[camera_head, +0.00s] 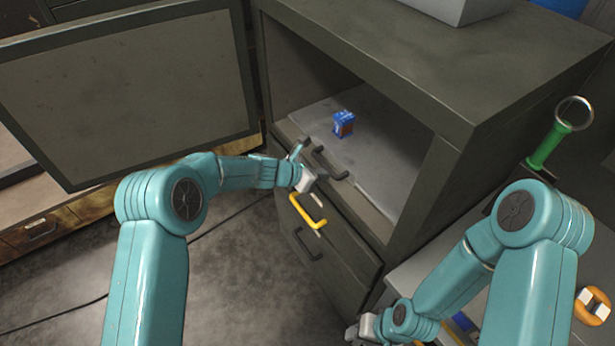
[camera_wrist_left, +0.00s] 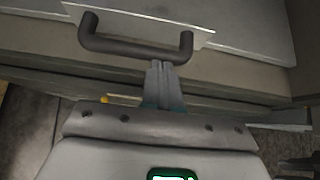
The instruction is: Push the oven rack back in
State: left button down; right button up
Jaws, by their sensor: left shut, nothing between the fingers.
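The oven rack (camera_head: 375,190) is a flat light-grey plate in the open compartment of a dark cabinet. Its dark bar handle (camera_head: 328,164) is at the front edge. My left gripper (camera_head: 318,177) is shut and empty, close in front of the handle. In the left wrist view its closed fingertips (camera_wrist_left: 160,68) are just below the right part of the handle (camera_wrist_left: 130,47); I cannot tell whether they touch. My right gripper (camera_head: 355,332) is low at the bottom edge, its fingers too small and cut off to judge.
Below the rack are drawers with a yellow handle (camera_head: 307,211) and a dark handle (camera_head: 307,245). A large open door panel (camera_head: 130,95) stands left. A green-handled ring tool (camera_head: 546,146) and an orange ring (camera_head: 590,306) are at right. Floor in front is clear.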

pick_arm(q)
jog(key=shift+w+d+r, duration=0.1)
jog(key=shift+d, duration=0.1)
jog(key=shift+d, duration=0.1)
dwell(0.4)
